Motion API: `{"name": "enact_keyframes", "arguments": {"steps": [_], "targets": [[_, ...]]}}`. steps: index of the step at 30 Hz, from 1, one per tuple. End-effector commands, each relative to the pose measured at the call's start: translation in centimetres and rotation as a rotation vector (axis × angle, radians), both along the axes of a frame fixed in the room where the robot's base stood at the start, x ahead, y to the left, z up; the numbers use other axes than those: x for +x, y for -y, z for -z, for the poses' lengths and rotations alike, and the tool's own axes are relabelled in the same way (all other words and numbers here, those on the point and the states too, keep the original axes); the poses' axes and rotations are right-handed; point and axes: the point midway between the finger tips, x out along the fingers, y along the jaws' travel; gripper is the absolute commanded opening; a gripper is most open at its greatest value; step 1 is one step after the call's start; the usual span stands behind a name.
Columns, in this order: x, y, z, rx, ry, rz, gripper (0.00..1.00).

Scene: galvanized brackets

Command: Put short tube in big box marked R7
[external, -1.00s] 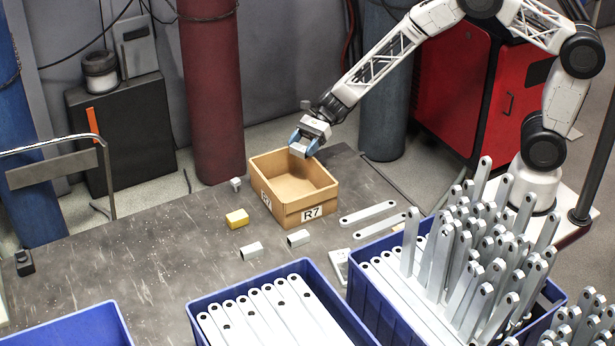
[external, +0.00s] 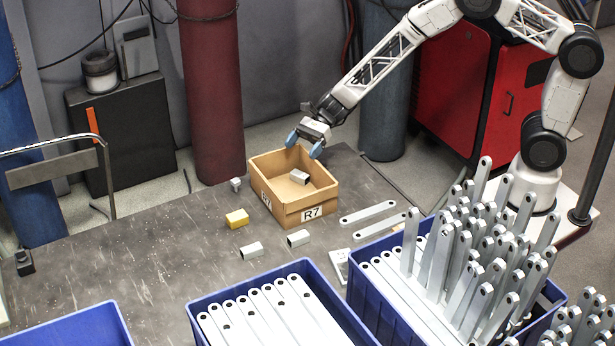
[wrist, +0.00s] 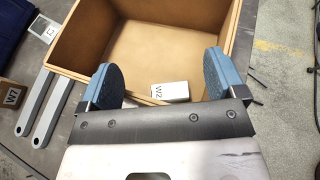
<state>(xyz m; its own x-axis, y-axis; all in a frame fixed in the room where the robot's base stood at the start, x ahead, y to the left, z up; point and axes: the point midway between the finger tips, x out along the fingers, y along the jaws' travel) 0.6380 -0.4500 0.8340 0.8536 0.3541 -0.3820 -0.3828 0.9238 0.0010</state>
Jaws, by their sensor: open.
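The cardboard-brown box marked R7 (external: 284,219) stands open on the table, and its inside fills the upper wrist view (wrist: 75,42). A short grey tube (external: 300,176) lies inside it on the floor. It shows as a pale block between my fingers in the wrist view (wrist: 170,92). My gripper (external: 304,144) is open and empty above the box's far side. Its two blue fingers stand apart in the wrist view (wrist: 163,80), clear of the tube.
Blue bins (external: 345,322) (external: 357,290) with long bars stand in front. The table's left side is mostly clear.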

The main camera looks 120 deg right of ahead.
Motion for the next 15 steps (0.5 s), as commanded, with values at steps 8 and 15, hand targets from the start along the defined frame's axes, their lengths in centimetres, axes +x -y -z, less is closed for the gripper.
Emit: {"name": "enact_keyframes", "arguments": {"steps": [8,15], "targets": [[0.0,0.0,-1.1,-0.001,0.001,0.001,0.89],[-2.6,1.2,-2.4,0.001,0.001,0.002,0.89]]}}
